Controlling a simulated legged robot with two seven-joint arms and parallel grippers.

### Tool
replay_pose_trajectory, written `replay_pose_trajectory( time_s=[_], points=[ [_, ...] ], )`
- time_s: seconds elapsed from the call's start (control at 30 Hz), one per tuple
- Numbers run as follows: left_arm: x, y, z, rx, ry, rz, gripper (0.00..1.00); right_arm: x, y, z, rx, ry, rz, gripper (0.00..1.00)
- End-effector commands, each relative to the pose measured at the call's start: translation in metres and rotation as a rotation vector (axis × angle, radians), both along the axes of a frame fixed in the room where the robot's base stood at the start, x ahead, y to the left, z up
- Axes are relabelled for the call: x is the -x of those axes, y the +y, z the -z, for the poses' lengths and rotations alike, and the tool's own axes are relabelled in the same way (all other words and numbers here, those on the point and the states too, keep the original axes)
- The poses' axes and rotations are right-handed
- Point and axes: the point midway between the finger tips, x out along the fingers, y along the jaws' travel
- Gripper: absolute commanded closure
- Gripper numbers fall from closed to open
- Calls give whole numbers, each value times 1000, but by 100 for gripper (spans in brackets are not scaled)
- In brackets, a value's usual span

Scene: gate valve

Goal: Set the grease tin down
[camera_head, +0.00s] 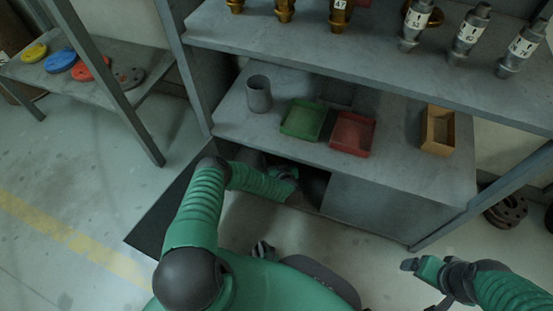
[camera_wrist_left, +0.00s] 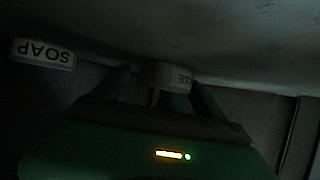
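The grease tin (camera_wrist_left: 167,77) is a small pale can in the left wrist view. Its label shows upside down and only the last letters can be read. My left gripper (camera_wrist_left: 161,85) has its dark fingers spread either side of the tin; it is too dark to tell whether they touch it. In the head view my left arm reaches into the dark lower cupboard (camera_head: 316,188), and the tin and fingertips are hidden there. My right gripper (camera_head: 424,284) is at the lower right with its fingers apart, empty, over the floor.
On the shelf above the cupboard are a grey cup (camera_head: 259,94), a green tray (camera_head: 302,119), a red tray (camera_head: 352,134) and a wooden box (camera_head: 437,130). A dark cupboard door (camera_head: 160,218) stands open at left.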

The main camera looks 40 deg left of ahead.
Motion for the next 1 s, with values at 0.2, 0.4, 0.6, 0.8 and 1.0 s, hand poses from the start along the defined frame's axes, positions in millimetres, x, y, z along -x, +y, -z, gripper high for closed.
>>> replay_pose_trajectory(
  time_s=[0.2, 0.4, 0.6, 0.8, 1.0],
  points=[
    [0, 2, 1, 3, -2, -2, 14, 0, 0, 0, 0, 0, -1, 14],
    [0, 2, 0, 1, -2, -2, 14, 0, 0, 0, 0, 0, -1, 14],
    [0, 0, -2, 1, -3, -1, 14, 0, 0, -3, 0, 0, -1, 14],
    [18, -22, -25, 1, -1, 4, 14, 0, 0, -38, 0, 0, -1, 14],
    [51, -57, -47, 2, -1, 4, 14, 0, 0, -77, 0, 0, -1, 14]
  ],
)
